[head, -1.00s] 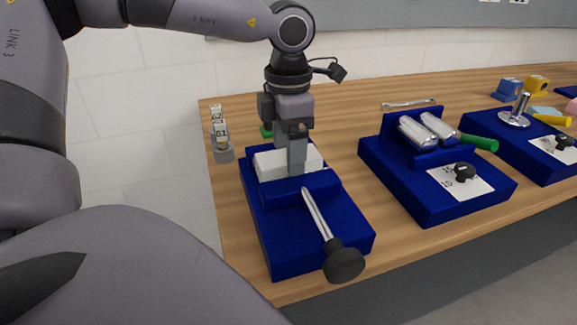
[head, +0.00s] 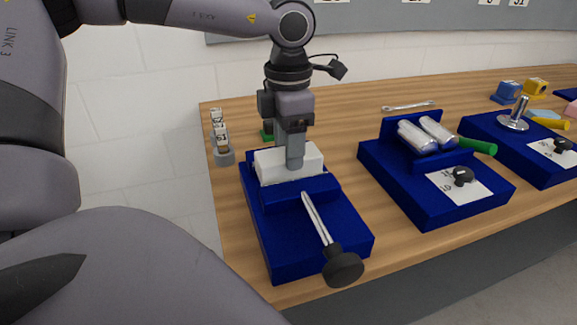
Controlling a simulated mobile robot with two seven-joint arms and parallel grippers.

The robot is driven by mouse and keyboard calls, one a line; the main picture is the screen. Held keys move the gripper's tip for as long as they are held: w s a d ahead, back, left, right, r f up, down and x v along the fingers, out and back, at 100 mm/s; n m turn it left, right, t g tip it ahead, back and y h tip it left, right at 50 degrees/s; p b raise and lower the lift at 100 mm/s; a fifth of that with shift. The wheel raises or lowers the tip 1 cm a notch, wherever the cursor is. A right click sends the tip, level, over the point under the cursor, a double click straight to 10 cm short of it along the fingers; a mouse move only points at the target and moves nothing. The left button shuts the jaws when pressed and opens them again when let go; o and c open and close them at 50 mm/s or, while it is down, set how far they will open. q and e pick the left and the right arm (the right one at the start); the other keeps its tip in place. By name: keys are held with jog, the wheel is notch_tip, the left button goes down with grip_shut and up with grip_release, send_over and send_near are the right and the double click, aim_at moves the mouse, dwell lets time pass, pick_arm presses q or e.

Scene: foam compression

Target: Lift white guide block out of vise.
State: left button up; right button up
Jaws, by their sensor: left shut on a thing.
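The white guide block (head: 271,167) sits between the jaws of the blue vise (head: 280,245), at the left end of the bench in the head view. More of its front face shows above the front jaw; its lower part is hidden. My left gripper (head: 295,162) points straight down and is shut on the middle of the block. The vise has a metal screw with a black knob (head: 343,268) at its front. My right gripper is not in view.
To the right are a blue fixture with silver rollers (head: 432,185) and another blue fixture (head: 530,148). A wrench (head: 408,106) lies at the back.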

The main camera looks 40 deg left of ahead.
pick_arm(q)
jog(key=shift+r+p, duration=1.25)
jog(key=shift+r, duration=1.1)
